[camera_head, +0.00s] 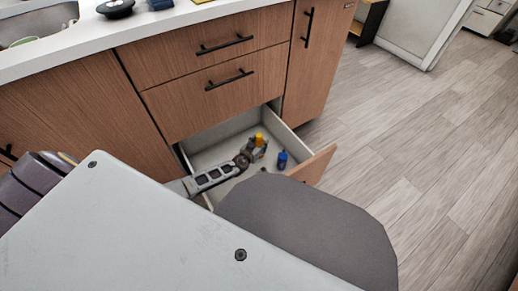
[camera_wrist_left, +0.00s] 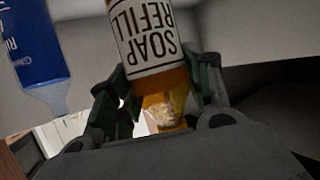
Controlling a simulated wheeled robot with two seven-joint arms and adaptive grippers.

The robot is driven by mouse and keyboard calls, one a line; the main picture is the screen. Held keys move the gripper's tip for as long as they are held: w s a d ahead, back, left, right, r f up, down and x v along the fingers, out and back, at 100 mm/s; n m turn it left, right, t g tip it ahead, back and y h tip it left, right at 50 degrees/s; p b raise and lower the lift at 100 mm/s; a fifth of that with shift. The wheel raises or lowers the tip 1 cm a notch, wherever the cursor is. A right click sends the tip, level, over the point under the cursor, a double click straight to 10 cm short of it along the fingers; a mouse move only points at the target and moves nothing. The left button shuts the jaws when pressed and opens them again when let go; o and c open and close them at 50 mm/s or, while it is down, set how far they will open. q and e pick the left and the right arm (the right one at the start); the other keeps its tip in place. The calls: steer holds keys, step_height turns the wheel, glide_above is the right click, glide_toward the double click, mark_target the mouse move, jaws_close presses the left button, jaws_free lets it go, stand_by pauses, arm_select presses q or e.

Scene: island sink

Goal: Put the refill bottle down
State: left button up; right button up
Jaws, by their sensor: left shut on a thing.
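The refill bottle is amber, with a white label reading "SOAP REFILL" that appears upside down in the left wrist view (camera_wrist_left: 148,38). My left gripper (camera_wrist_left: 158,100) is shut on it, with dark green fingers on both sides of the amber part. In the head view, the left gripper (camera_head: 247,155) is inside the open bottom drawer (camera_head: 212,153), and the bottle's yellow part (camera_head: 260,140) shows just beyond it. I cannot tell whether the bottle touches the drawer floor. My right gripper is not in view.
A blue bottle (camera_head: 282,160) stands in the drawer to the right of the gripper; it also shows close by in the left wrist view (camera_wrist_left: 35,45). The drawer front (camera_head: 318,165) sticks out over the wooden floor. The counter (camera_head: 150,25) and closed drawers are above.

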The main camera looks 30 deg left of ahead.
arm_select(q)
steer(key=shift+f+b, duration=1)
steer(key=shift+f, duration=0.85)
steer(key=shift+f+b, duration=0.15)
steer(key=shift+b, duration=0.25)
steer(key=o, duration=1.1)
steer(key=shift+s+r, duration=0.1)
steer(key=shift+r, duration=0.1)
steer(key=p+v, duration=0.4)
steer(key=v, duration=0.7)
steer(key=shift+s+r, duration=0.2)
steer(key=shift+s, duration=0.15)
